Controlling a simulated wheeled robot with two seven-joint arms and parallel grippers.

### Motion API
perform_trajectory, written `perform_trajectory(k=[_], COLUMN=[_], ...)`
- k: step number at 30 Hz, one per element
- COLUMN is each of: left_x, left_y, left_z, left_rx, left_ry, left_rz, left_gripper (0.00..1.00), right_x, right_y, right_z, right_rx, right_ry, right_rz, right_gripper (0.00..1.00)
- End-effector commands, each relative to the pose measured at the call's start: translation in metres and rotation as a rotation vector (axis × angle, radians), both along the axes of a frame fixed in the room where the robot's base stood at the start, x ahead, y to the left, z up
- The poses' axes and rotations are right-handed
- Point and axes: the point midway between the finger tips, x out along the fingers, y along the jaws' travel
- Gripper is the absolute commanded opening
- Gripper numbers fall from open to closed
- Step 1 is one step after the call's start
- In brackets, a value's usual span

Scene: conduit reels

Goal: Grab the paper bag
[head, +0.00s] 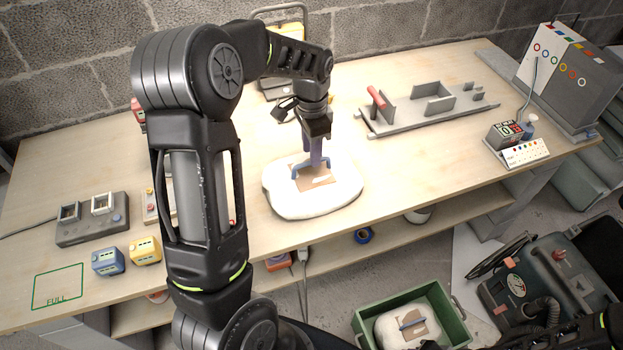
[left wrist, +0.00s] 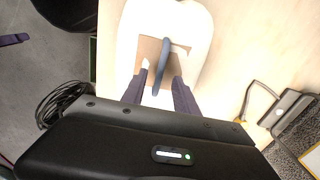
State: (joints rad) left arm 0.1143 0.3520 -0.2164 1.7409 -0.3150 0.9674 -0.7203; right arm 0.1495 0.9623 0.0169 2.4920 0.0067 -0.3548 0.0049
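The paper bag (head: 283,201) looks like a plump white sack with a brown patch and a blue handle on top. It lies at the table's front edge and fills the upper middle of the left wrist view (left wrist: 130,40). My left gripper (head: 314,160) is over the bag, pointing down. In the left wrist view its two fingers (left wrist: 160,78) are apart, with the blue handle (left wrist: 166,52) between them and gaps visible. A similar white bag (head: 392,332) with a blue handle lies in a green crate on the floor. My right gripper is not seen.
The table (head: 420,185) holds a grey fixture (head: 420,118) with a red handle, a grey panel box (head: 570,70), a yellow case (head: 284,40), and small blue (head: 107,262) and yellow (head: 145,250) boxes. The green crate (head: 370,318) and a dark machine (head: 530,285) stand in front.

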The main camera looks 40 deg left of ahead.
Motion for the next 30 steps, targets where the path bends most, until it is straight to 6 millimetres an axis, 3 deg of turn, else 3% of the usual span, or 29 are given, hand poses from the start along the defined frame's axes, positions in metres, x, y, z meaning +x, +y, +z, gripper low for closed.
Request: perform_trajectory(k=[11, 30], left_x=[-0.001, -0.001], left_y=[0.0, 0.0], left_z=[-0.046, -0.047], left_rx=[-0.001, 0.0], left_ry=[0.003, 0.001], left_rz=[0.0, 0.0], left_gripper=[0.36, 0.33], right_x=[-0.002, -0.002], right_y=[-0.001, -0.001], right_z=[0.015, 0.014], right_rx=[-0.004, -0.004], right_ry=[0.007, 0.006], right_rz=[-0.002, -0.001], right_gripper=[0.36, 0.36])
